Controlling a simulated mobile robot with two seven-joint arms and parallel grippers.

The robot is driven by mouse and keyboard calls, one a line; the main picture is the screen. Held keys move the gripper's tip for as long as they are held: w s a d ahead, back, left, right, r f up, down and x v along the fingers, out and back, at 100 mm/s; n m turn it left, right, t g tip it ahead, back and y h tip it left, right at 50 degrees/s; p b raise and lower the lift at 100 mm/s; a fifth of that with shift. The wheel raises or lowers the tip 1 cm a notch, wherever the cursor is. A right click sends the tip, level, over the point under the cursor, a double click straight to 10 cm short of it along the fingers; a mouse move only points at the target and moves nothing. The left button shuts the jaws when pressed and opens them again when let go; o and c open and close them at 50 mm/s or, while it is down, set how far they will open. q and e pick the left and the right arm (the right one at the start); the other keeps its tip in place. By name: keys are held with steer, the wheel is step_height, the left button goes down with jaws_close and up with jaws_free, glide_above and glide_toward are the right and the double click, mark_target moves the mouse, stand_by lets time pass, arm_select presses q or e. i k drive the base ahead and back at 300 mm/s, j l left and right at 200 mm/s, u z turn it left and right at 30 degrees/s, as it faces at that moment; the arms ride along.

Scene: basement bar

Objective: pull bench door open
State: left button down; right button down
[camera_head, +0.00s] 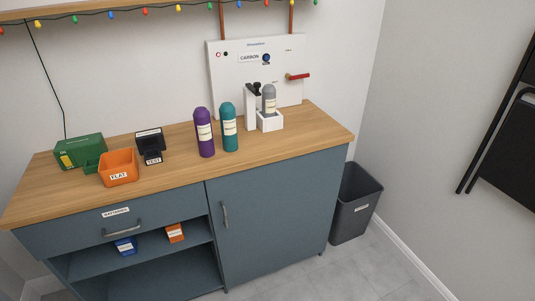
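The bench door (273,222) is the blue-grey front panel on the right half of the bench in the head view. It looks closed, flush with the bench front. Its grey vertical bar handle (224,214) sits near the upper left edge of the door. The wooden bench top (290,153) lies above it. Neither of my grippers shows in this view.
Left of the door are a drawer with a handle (122,230) and open shelves holding a blue box (125,246) and an orange box (175,233). A dark bin (356,206) stands right of the bench. Purple (204,140) and teal (229,134) bottles stand on top. Floor at lower right is clear.

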mark_target(266, 218)
steer(key=i+j+u, duration=0.25)
steer(key=i, duration=0.15)
steer(key=i+u, duration=0.25)
steer(key=i, duration=0.15)
